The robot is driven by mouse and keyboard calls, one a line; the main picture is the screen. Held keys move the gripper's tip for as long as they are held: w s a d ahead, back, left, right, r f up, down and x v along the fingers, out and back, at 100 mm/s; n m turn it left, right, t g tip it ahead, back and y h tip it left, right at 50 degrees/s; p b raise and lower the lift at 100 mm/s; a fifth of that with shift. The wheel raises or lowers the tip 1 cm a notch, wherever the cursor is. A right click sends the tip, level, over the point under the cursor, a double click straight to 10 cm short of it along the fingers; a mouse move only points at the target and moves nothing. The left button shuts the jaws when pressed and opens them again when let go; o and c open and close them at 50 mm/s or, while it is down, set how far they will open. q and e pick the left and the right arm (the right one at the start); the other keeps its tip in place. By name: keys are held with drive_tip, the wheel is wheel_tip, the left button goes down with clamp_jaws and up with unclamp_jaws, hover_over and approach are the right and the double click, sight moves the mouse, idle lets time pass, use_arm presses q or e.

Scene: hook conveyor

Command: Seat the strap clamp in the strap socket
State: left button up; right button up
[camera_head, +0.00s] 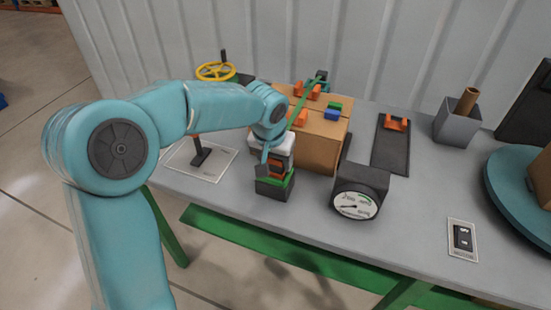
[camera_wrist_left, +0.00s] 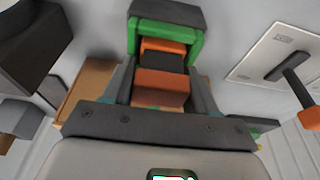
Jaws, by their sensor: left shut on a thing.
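My left gripper (camera_head: 270,166) is shut on an orange strap clamp with dark parts (camera_head: 277,167). In the left wrist view the clamp (camera_wrist_left: 160,88) sits between the two grey fingers (camera_wrist_left: 162,78). The strap socket, a dark block with a green U-shaped rim (camera_head: 274,187), stands on the table just below the gripper. In the left wrist view the clamp's far end lies between the green sides of the socket (camera_wrist_left: 167,14). I cannot tell how deep it is in. My arm partly hides the clamp in the head view. My right gripper is not in view.
A cardboard box (camera_head: 322,142) with a green strap and orange clamps stands close behind. A black gauge (camera_head: 360,190) is to the right, and a lever plate (camera_head: 201,160) to the left. A dark tray (camera_head: 391,150) and grey cup (camera_head: 457,122) are farther right.

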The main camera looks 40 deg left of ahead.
use_arm(q)
drive_tip(key=o, duration=1.2)
drive_tip(key=v, duration=1.6)
drive_tip(key=shift+r+p, duration=0.2)
drive_tip(key=shift+p, duration=0.25)
